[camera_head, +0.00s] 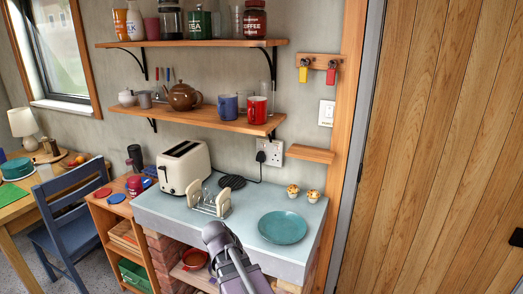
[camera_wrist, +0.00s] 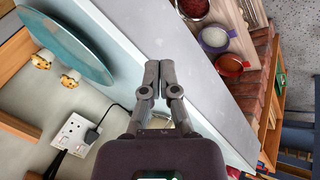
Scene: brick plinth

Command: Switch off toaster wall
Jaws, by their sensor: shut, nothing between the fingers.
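The cream toaster (camera_head: 184,166) stands on the pale blue plinth top (camera_head: 160,205) against the wall. A white double wall socket (camera_head: 272,150) is to its right, with a black plug (camera_head: 261,156) in its left side and a black cable running toward the toaster. The socket (camera_wrist: 73,130) and plug (camera_wrist: 92,134) also show at lower left in the wrist view. The switch positions are too small to tell. My gripper (camera_wrist: 159,76) is shut and empty, apart from the socket. In the head view my arm rises at the plinth's front edge; the fingertips are unclear there.
A toast rack (camera_head: 209,201), a teal plate (camera_head: 283,227) and two small egg-like items (camera_head: 303,193) stand on the plinth. A small wooden ledge (camera_head: 311,153) juts out right of the socket. A mug shelf (camera_head: 205,118) overhangs the socket. A light switch (camera_head: 326,113) is higher right.

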